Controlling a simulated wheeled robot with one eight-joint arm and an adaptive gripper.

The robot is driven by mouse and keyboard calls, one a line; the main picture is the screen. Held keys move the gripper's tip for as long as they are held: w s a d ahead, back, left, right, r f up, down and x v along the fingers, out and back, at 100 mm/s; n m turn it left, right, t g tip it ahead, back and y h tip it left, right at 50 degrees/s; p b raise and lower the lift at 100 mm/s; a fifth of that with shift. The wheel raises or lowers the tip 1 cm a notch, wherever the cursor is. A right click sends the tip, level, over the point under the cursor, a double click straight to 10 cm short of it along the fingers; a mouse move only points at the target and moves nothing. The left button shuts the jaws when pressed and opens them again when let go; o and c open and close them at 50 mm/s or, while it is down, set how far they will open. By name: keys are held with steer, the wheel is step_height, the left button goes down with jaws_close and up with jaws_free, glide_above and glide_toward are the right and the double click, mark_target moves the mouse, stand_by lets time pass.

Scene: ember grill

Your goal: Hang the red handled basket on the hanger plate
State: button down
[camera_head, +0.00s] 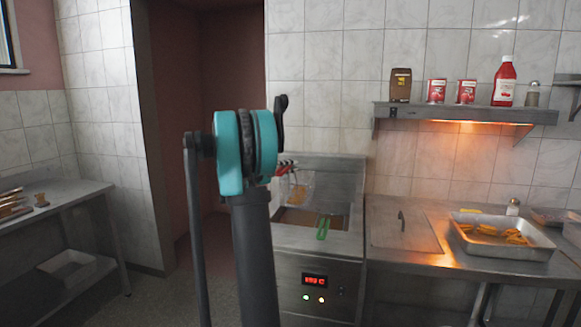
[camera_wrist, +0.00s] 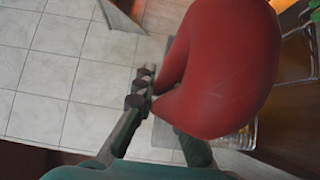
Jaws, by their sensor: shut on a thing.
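The red handled basket (camera_head: 298,190) shows in the head view as a wire basket above the left side of the fryer, with contents that look golden. Its red handle (camera_wrist: 222,65) fills much of the wrist view. My gripper (camera_wrist: 165,115) is shut on this handle; in the head view my arm mostly hides it. Part of the wire basket (camera_wrist: 243,138) shows beyond the handle in the wrist view. A steel back panel (camera_head: 340,172) stands behind the fryer; I cannot tell whether it is the hanger plate.
A green handle (camera_head: 323,228) rises from the fryer (camera_head: 300,262). Right of it is a counter with a tray of fried food (camera_head: 545,246). A wall shelf (camera_head: 450,112) holds a ketchup bottle (camera_head: 504,82) and jars. Another counter (camera_head: 75,196) stands left.

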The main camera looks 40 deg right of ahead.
steer(key=shift+f, duration=0.2)
steer(key=c, duration=1.5)
jaws_free()
